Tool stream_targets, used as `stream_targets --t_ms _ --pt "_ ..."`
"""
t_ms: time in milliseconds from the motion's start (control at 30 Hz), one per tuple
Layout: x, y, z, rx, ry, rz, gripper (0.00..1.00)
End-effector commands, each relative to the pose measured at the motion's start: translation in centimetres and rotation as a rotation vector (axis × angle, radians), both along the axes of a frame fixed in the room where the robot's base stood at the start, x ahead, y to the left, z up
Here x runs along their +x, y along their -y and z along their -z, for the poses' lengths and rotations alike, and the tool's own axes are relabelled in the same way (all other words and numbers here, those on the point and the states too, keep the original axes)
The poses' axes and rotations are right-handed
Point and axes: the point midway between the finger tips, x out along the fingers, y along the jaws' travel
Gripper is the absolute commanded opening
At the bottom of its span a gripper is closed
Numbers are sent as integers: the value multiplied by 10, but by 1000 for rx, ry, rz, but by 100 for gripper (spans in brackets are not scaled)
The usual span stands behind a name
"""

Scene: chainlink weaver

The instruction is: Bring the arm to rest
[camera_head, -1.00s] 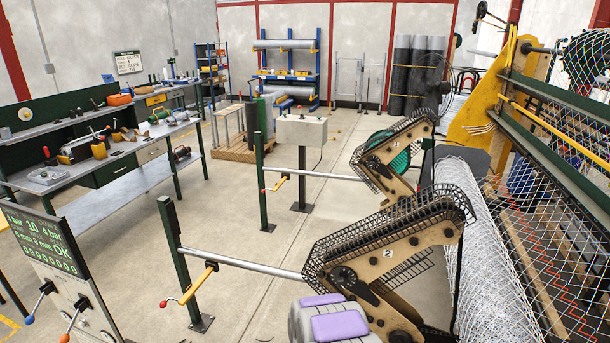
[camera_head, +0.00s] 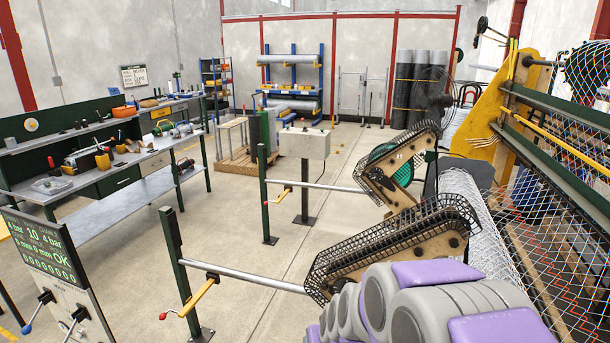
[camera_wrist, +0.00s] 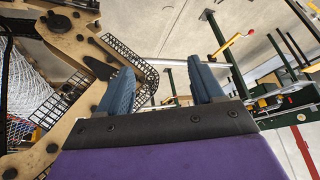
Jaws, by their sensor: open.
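My gripper (camera_wrist: 164,88) shows in the wrist view as two blue fingers set wide apart on a dark bar, with nothing between them. Beyond the fingers are the grey floor and the silver rail. My arm (camera_head: 430,300), grey with purple pads, reaches across the bottom right of the head view. My gripper's fingers are not seen in the head view.
Two wooden machine arms with black mesh guards (camera_head: 400,245) stand close beyond my arm. A chain-link roll (camera_head: 480,215) and woven mesh (camera_head: 560,240) are at right. A control panel (camera_head: 55,265) and workbench (camera_head: 95,195) are at left.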

Motion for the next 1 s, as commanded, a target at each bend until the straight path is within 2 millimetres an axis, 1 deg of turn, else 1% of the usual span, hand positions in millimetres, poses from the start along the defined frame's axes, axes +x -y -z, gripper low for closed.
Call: stream_targets --t_ms 33,167,200,267,300,367,400,467,500,567,600,700,833,900,1000 --pt "-16 5 -10 2 -28 -1 66" --pt "-67 17 -27 -3 -139 -2 66" --pt "-83 22 -32 -7 -174 0 66" --pt "-108 29 -38 -14 -226 5 66" --pt "-125 34 -44 -22 -255 10 66" --pt "-150 42 -50 -33 -306 20 66" --pt "-168 48 -55 -41 -338 29 66" --pt "-194 57 -60 -56 -391 43 66" --pt "-213 62 -64 -66 -425 55 66" --pt "-240 71 -68 -82 -476 73 66" --pt "-256 76 -71 -91 -504 87 66" --pt "-293 86 -76 -113 -574 118 66" --pt "-324 95 -81 -133 -634 147 66" --pt "-333 97 -82 -139 -649 157 66" --pt "-338 98 -83 -142 -658 163 66"
